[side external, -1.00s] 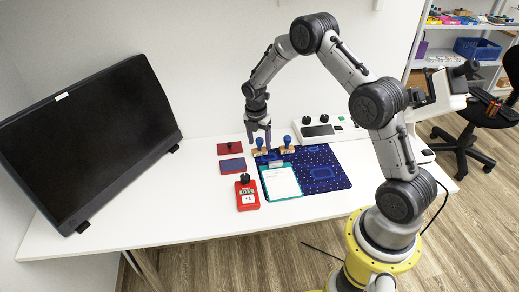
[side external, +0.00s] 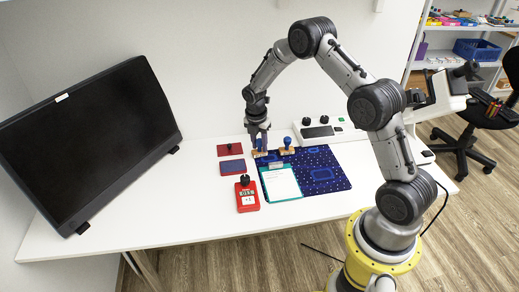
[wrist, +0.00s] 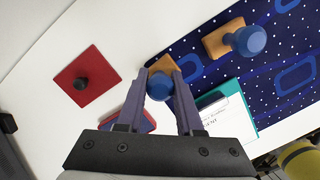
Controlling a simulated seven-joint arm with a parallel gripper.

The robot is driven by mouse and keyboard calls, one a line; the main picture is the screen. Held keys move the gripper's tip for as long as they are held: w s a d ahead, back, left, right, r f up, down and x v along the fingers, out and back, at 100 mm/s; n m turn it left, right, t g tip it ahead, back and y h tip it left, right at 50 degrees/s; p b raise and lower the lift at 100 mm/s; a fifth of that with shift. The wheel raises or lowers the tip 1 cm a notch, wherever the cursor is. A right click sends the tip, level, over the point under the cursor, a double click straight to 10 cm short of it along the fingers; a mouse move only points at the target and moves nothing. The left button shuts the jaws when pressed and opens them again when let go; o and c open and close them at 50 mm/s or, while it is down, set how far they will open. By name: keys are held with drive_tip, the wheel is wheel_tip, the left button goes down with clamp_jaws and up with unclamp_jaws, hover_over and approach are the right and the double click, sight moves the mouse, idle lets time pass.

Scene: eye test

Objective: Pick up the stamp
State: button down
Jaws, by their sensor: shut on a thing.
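Two stamps with blue knob handles and wooden bases are at the back of the dark blue patterned mat (side external: 328,180). My gripper (side external: 259,140) points down over the left stamp (side external: 258,153). In the wrist view its two fingers (wrist: 159,76) are closed on either side of that stamp's blue handle (wrist: 160,88), with the wooden base showing between and beyond the tips. The fingers hide part of this stamp in the side view. The other stamp (side external: 286,150) stands just to the right; it also shows in the wrist view (wrist: 249,41). I cannot tell whether the held stamp still touches the surface.
Left of the mat lie a red pad (side external: 229,149) with a black knob and a blue pad (side external: 232,168). A red device (side external: 247,198) and a clipboard with paper (side external: 282,184) lie in front. A white box (side external: 322,132) stands behind, a monitor (side external: 85,140) at left.

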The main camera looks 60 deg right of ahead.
drive_tip(key=shift+r, duration=0.15)
drive_tip(key=shift+r, duration=0.65)
drive_tip(key=s+a+r, duration=0.5)
drive_tip(key=s+r, duration=0.6)
drive_tip(key=s, duration=0.2)
drive_tip(key=shift+a+r, duration=0.15)
drive_tip(key=shift+r, duration=0.05)
